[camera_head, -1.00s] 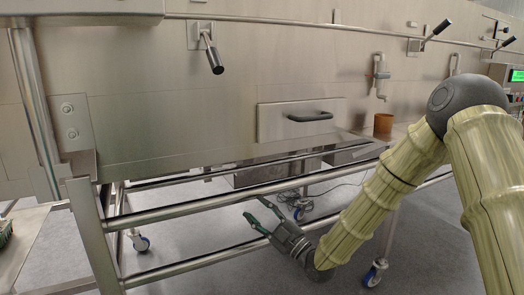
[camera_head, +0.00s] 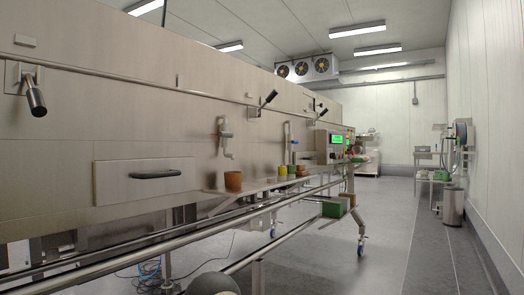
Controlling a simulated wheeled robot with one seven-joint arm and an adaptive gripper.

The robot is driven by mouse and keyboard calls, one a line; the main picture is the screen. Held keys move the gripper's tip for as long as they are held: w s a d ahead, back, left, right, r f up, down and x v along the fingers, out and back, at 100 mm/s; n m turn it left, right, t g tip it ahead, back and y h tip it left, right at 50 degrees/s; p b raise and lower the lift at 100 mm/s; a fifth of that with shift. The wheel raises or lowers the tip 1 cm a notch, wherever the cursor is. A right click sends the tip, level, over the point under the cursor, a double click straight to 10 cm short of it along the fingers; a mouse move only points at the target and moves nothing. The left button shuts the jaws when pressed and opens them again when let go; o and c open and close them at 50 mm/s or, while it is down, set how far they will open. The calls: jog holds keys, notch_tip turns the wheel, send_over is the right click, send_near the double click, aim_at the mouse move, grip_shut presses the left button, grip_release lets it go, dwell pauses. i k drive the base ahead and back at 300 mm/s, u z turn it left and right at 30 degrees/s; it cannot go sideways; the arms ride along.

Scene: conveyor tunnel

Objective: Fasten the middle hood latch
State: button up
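Three hood latches show along the steel tunnel wall. The left latch (camera_head: 36,96) has its black-gripped lever hanging down. The middle latch (camera_head: 266,101) has its lever sticking up and to the right, away from its plate. The far latch (camera_head: 321,113) also has its lever raised, smaller in view. The hood (camera_head: 130,85) above the rail is a long brushed-steel panel. My gripper is out of view; only a dark rounded part of my arm shows at the bottom edge.
A drawer panel with a black handle (camera_head: 155,174) is below the left part of the hood. Tubular rails (camera_head: 150,250) run along the front. Open grey floor (camera_head: 385,215) lies to the right.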

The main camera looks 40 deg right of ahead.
aim_at(273, 95)
jog(key=z, duration=2.1)
jog(key=i, duration=2.9)
jog(key=u, duration=2.3)
